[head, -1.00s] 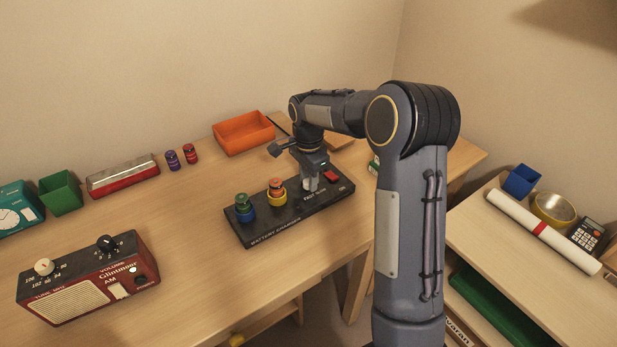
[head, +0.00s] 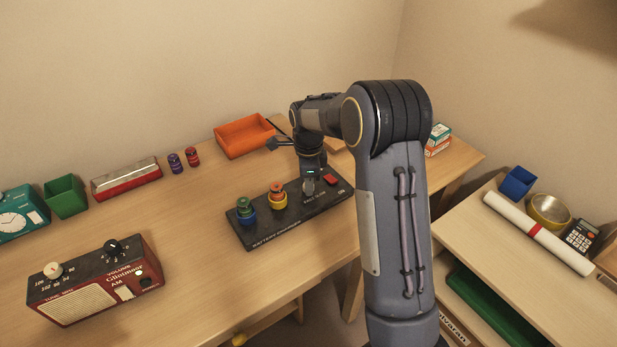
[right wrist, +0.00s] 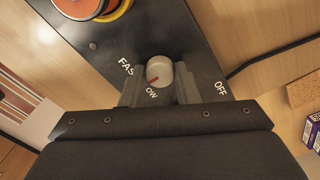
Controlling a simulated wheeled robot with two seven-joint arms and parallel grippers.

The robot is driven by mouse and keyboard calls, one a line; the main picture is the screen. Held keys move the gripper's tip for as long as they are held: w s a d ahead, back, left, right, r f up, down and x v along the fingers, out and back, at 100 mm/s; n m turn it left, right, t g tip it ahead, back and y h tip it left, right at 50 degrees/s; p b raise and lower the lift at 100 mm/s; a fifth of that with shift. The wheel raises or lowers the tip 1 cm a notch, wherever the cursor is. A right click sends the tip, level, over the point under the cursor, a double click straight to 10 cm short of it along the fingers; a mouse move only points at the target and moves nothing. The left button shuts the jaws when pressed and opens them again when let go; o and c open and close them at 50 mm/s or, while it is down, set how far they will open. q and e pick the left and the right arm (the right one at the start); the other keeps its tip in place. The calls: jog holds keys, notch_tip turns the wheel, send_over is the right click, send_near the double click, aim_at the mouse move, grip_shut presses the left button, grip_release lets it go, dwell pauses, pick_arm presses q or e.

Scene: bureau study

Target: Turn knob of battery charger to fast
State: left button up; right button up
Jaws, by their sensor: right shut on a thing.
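The battery charger (head: 296,212) is a long black box on the desk; its dark top also fills the middle of the right wrist view (right wrist: 192,40). Its knob (right wrist: 159,70) is pale grey and round with a red pointer line. The line points down-left toward the partly hidden word ending in "OW". "FAS" shows left of the knob and "OFF" to its right. My right gripper (right wrist: 159,84) is shut on the knob, one finger on each side. In the head view my right gripper (head: 310,185) is over the charger's right part. My left gripper is not in view.
Batteries stand in a blue holder (head: 247,216) and a yellow holder (head: 277,202) on the charger, left of my gripper. A red block (head: 330,180) is at its right. An orange tray (head: 243,137) lies behind. A red radio (head: 95,283) stands front left.

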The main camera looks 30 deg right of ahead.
jog(key=m+p, duration=0.2)
jog(key=m, duration=0.1)
jog(key=shift+r+m, duration=0.15)
jog(key=shift+m, duration=0.15)
jog(key=shift+m+p, duration=0.6)
jog(key=shift+m, duration=0.5)
jog(key=o, duration=1)
jog(key=shift+r, duration=3.8)
